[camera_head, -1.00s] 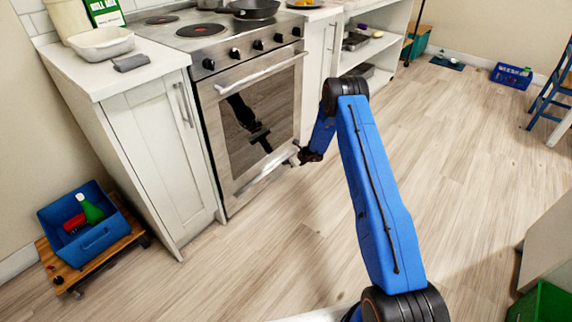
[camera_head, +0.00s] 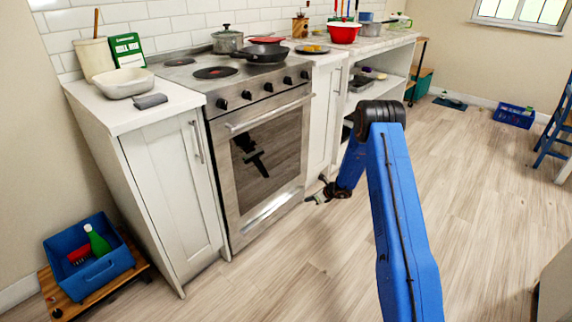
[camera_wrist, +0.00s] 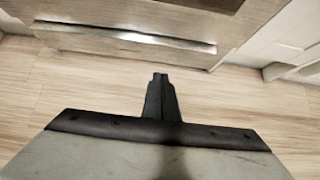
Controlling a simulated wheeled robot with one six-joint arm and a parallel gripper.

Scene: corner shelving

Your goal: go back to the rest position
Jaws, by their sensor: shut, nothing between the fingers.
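My blue arm reaches forward from the bottom right of the head view and bends down toward the oven. My gripper (camera_head: 322,196) is at its end, low over the floor in front of the oven's right lower corner. In the wrist view my gripper (camera_wrist: 160,78) shows as dark fingers pressed together with nothing between them. The oven (camera_head: 262,160) is shut, and its lower steel bar (camera_wrist: 125,37) lies ahead of my fingers. A dark reflection of my arm shows in the oven's glass.
A white cabinet (camera_head: 172,192) stands left of the oven. A blue crate (camera_head: 105,268) sits on a wooden dolly (camera_head: 60,300) at the lower left. Another blue crate (camera_head: 514,116) and a blue chair (camera_head: 553,135) are at the far right. The wooden floor (camera_head: 470,190) is clear between.

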